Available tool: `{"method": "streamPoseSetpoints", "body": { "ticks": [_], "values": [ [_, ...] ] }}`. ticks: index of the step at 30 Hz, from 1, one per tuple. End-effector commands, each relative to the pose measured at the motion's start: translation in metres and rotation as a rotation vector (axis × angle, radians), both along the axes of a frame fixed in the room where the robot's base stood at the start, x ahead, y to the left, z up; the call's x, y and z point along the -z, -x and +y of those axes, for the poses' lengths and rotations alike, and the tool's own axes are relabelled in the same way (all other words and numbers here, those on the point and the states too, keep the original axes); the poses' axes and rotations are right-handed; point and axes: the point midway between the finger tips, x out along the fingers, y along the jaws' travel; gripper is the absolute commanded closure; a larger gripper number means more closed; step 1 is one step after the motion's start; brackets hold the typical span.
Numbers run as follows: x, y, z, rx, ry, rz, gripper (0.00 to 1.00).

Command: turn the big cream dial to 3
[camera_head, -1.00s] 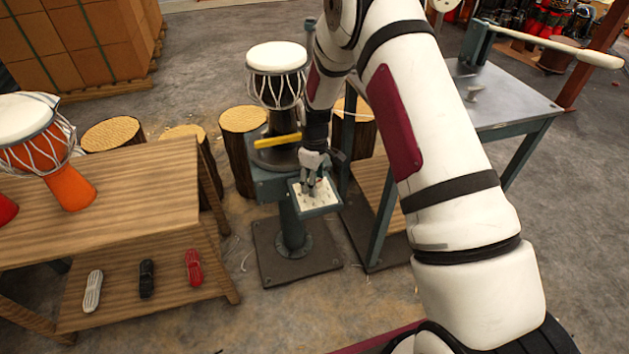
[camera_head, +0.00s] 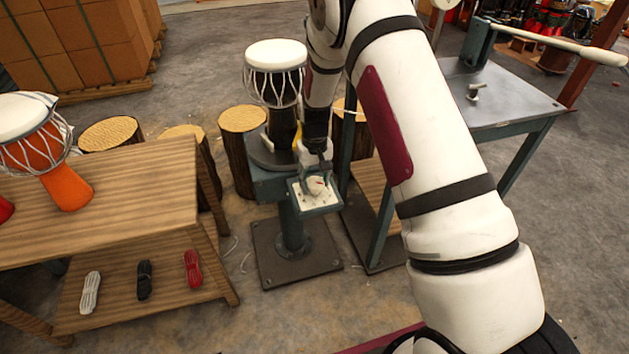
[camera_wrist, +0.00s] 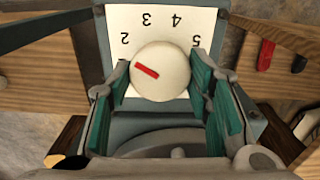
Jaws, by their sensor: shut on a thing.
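The big cream dial (camera_wrist: 172,85) is round, with a red pointer mark. It sits on a white numbered plate (camera_wrist: 112,18) that appears upside down in the wrist view. The red mark aims near the 2, slightly to the side away from 3. The 3 and 4 lie above the dial; the 5 is to its right. My gripper (camera_wrist: 161,80) has its teal-padded fingers on both sides of the dial and is shut on it. In the head view the dial (camera_head: 315,186) shows just below my gripper (camera_head: 317,172), on the small pedestal panel.
A goblet drum (camera_head: 275,70) stands on the pedestal behind the panel. A wooden table (camera_head: 120,190) with an orange drum (camera_head: 65,180) is at left, with cord bundles on its lower shelf. A grey metal table (camera_head: 510,95) is at right.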

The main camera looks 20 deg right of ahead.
Motion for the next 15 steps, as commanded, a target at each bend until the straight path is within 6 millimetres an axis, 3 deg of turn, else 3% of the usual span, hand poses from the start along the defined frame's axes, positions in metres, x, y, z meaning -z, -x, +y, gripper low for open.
{"method": "streamPoseSetpoints", "body": {
  "ticks": [15],
  "values": [
    [0.0009, 0.0015, 0.0004, 0.447, 0.001, 0.004, 0.82]
  ]
}}
